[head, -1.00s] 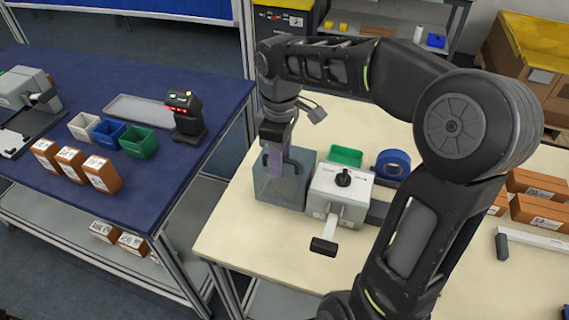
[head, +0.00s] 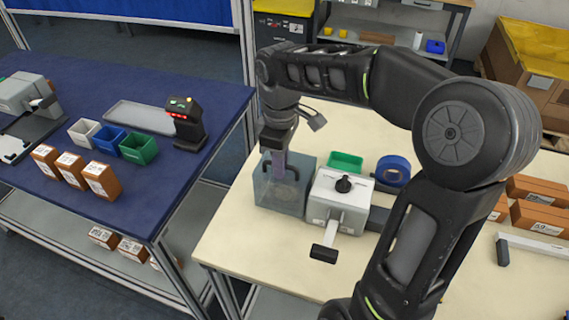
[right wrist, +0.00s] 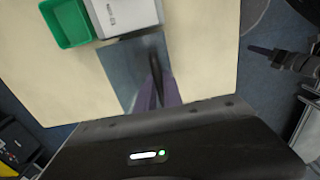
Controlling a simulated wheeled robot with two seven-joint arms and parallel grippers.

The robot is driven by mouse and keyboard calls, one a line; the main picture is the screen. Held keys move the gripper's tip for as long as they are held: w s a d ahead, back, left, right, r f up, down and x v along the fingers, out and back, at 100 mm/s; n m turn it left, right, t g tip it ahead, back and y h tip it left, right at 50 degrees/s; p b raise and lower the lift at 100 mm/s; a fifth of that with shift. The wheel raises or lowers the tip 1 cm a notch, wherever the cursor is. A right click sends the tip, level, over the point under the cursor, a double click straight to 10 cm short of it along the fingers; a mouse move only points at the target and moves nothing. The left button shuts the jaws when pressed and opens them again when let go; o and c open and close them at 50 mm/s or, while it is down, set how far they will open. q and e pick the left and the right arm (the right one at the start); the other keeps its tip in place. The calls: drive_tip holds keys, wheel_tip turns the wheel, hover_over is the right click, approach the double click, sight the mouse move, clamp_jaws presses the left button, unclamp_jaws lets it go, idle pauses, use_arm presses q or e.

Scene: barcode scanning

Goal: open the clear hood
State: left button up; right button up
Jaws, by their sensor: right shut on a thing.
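The clear hood (head: 275,198) is a bluish see-through box on the cream table, against the left side of the grey machine (head: 338,203). It has a dark handle (head: 293,172) at its top. My right gripper (head: 275,172) reaches down over the hood, shut on the handle. In the right wrist view the gripper's purple fingers (right wrist: 157,97) close around the dark handle, with the bluish hood (right wrist: 122,68) behind. The hood appears down.
A green bin (head: 345,162) and a blue tape roll (head: 393,170) stand behind the machine. A black lever (head: 323,254) sticks out in front. Brown boxes (head: 538,219) lie at right. A blue table (head: 60,222) with a scanner (head: 186,125) stands at left.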

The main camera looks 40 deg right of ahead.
drive_tip(key=shift+w+d+r+p, duration=0.5)
drive_tip(key=shift+d+r+p, duration=0.2)
drive_tip(key=shift+p, duration=0.1)
drive_tip(key=shift+w+d, duration=0.25)
drive_tip(key=shift+d, duration=0.1)
drive_tip(key=shift+w+d+r+p, duration=0.45)
drive_tip(key=shift+d+p, duration=0.15)
drive_tip(key=shift+p, duration=0.2)
drive_tip(key=shift+w+d+p, duration=0.3)
drive_tip(key=shift+d+p, duration=0.05)
drive_tip(key=shift+d, duration=0.25)
